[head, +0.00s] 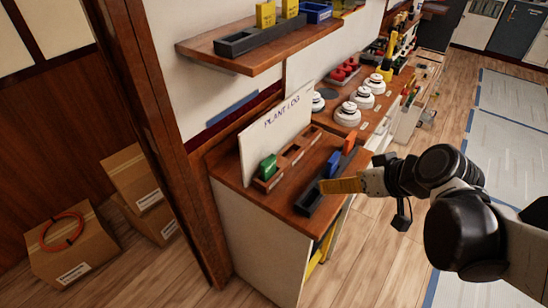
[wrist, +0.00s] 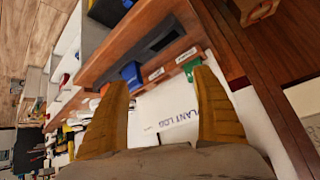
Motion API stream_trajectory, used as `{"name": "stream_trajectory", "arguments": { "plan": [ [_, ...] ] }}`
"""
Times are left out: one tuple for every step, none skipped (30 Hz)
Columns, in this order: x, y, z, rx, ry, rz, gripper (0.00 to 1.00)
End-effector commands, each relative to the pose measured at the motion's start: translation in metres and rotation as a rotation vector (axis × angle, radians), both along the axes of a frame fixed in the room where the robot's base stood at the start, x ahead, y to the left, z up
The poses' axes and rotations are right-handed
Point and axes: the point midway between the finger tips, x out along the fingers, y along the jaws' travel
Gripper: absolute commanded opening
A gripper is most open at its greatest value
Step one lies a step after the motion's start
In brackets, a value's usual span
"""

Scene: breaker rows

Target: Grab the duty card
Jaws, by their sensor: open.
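No item in view can be read as the duty card. A green block-like piece (head: 267,167) sits in a wooden rack (head: 291,161) in front of the white "PLANT LOG" board (head: 262,135). My gripper (head: 323,186) has yellow fingers and is over the counter's right edge, by the blue piece. In the wrist view my gripper (wrist: 161,77) is open with nothing between its fingers; the green piece (wrist: 191,68) and blue piece (wrist: 131,74) lie beyond. Small labels there are unreadable.
A wall shelf (head: 235,52) above holds another dark tray with yellow pieces and a blue bin (head: 316,12). White round devices (head: 347,114) and red items fill the counter farther back. A wooden post (head: 165,120) and cardboard boxes (head: 78,248) are left. Floor lies open at right.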

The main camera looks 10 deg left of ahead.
Motion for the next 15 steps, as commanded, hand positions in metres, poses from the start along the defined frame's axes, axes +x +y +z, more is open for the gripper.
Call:
{"name": "stream_trajectory", "arguments": {
  "plan": [
    [0.014, 0.018, 0.0, 0.028, -0.028, 0.073, 0.78],
    [0.02, 0.029, -0.002, 0.046, -0.049, 0.12, 0.78],
    [0.028, 0.043, -0.004, 0.069, -0.08, 0.177, 0.78],
    [0.033, 0.053, -0.006, 0.087, -0.104, 0.218, 0.78],
    [0.037, 0.062, -0.008, 0.103, -0.128, 0.256, 0.78],
    [0.041, 0.073, -0.011, 0.125, -0.16, 0.304, 0.78],
    [0.044, 0.08, -0.013, 0.14, -0.183, 0.336, 0.78],
    [0.047, 0.087, -0.015, 0.154, -0.206, 0.364, 0.78],
    [0.049, 0.095, -0.017, 0.17, -0.234, 0.395, 0.78],
    [0.05, 0.099, -0.019, 0.181, -0.253, 0.416, 0.78],
    [0.051, 0.104, -0.021, 0.19, -0.27, 0.434, 0.78],
    [0.053, 0.108, -0.022, 0.2, -0.289, 0.454, 0.78],
    [0.053, 0.111, -0.023, 0.208, -0.301, 0.466, 0.78],
    [0.053, 0.113, -0.024, 0.212, -0.311, 0.476, 0.78],
    [0.054, 0.116, -0.025, 0.218, -0.321, 0.485, 0.78]
  ]
}}
